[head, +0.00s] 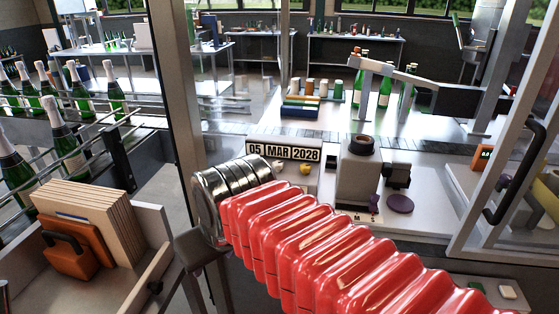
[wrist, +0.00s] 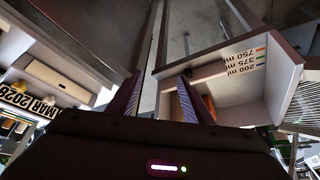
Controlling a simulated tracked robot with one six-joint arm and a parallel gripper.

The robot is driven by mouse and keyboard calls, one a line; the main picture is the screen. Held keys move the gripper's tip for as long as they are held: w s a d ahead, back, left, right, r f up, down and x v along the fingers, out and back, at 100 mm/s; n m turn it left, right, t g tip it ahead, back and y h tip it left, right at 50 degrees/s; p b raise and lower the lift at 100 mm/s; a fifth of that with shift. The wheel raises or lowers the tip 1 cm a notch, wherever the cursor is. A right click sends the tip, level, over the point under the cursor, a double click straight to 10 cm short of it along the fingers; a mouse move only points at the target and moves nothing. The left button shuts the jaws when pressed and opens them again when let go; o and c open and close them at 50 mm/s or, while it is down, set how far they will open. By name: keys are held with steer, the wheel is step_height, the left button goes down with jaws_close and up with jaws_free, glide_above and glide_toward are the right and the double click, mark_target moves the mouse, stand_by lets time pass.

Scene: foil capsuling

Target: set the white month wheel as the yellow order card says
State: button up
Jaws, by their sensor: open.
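A date display (head: 284,150) stands on the bench in the middle of the head view and reads 05 MAR 2028. Its middle white field, the month (head: 278,150), shows MAR. The display also appears, tilted, at the left edge of the wrist view (wrist: 36,103). Small yellowish and white pieces sit just below it; I cannot tell whether these are knobs or wheels. I cannot make out a yellow order card. My gripper (wrist: 161,84) is open and empty in the wrist view, away from the display.
A grey block-shaped machine (head: 357,171) stands right of the display, beside a purple disc (head: 400,203). Bottles (head: 65,140) line a conveyor at left. A framed glass door (head: 510,130) stands at right.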

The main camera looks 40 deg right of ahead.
mark_target(279, 164)
steer(key=w+d+r+m, duration=0.1)
steer(key=w+d+r, duration=0.4)
steer(key=w+d, duration=0.25)
steer(key=w+d+r, duration=0.1)
steer(key=w+d, duration=0.2)
steer(key=d, duration=0.5)
steer(key=w+d+r+m, duration=0.1)
steer(key=w+d+r, duration=0.1)
steer(key=d, duration=0.7)
steer(key=w+d+r+g+h, duration=0.1)
steer(key=w+d, duration=0.2)
steer(key=d, duration=0.6)
steer(key=shift+w+r+m, duration=0.2)
steer(key=shift+w+m, duration=0.2)
steer(key=shift+f, duration=0.1)
steer(key=x, duration=1.3)
steer(key=shift+w+d+f, duration=0.1)
steer(key=shift+f, duration=0.2)
steer(key=c, duration=1.1)
